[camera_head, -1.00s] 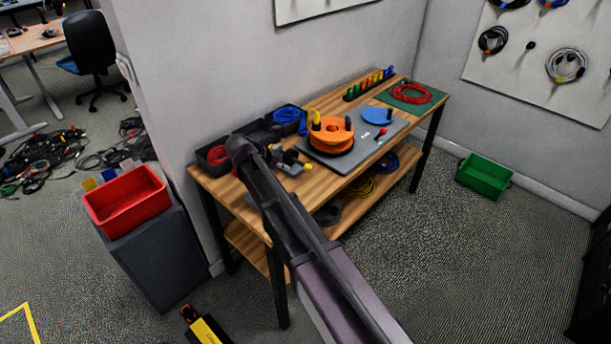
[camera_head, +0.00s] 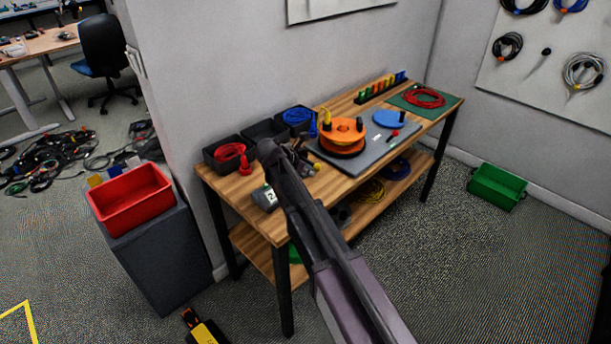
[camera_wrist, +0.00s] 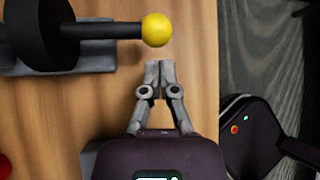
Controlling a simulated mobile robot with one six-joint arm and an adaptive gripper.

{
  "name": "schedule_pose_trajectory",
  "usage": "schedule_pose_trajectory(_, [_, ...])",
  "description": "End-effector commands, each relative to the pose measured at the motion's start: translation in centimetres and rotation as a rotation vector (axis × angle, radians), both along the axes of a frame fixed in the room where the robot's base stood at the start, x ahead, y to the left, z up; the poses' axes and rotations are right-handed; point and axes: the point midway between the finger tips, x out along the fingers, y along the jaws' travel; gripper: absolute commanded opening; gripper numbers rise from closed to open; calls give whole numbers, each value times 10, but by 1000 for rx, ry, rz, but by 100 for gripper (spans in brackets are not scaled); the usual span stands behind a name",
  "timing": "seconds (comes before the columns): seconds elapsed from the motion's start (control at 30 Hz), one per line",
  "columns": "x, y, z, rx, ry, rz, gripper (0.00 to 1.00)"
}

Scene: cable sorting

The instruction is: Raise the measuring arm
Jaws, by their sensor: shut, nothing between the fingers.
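The measuring arm (camera_wrist: 112,31) is a dark rod with a yellow ball knob (camera_wrist: 157,30) at its end, at the top of the wrist view. It extends from a black wheel (camera_wrist: 40,28) on a grey base (camera_wrist: 92,65). Seen from above, its tilt cannot be told. My gripper (camera_wrist: 160,66) has its fingertips together and empty, just below the knob in the picture, with a small gap between them. In the head view the yellow knob (camera_head: 317,167) shows on the wooden bench, right of my arm's end; my arm hides much of the device and my fingertips.
Behind on the bench (camera_head: 228,190) are black bins (camera_head: 262,130) and an orange reel (camera_head: 343,132) on a grey plate (camera_head: 375,150). A red bottle-like piece (camera_head: 244,165) and grey numbered unit (camera_head: 265,197) stand left of my arm. A red tray (camera_head: 130,205) stands farther left.

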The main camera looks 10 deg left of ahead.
Motion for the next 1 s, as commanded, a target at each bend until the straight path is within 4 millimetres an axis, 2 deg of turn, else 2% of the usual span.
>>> schedule_pose_trajectory(0.1, [5,-5,-10,0,-1,-1,0])
schedule_pose_trajectory(0.3, [10,-11,-16,1,-1,0,0])
schedule_pose_trajectory(0.7, [11,-13,-16,0,-1,-1,0])
schedule_pose_trajectory(0.73, [11,-24,-16,0,0,-5,0])
schedule_pose_trajectory(0.83, [11,-17,-16,0,0,-3,0])
schedule_pose_trajectory(1.0, [13,-18,-14,-8,6,-7,0])
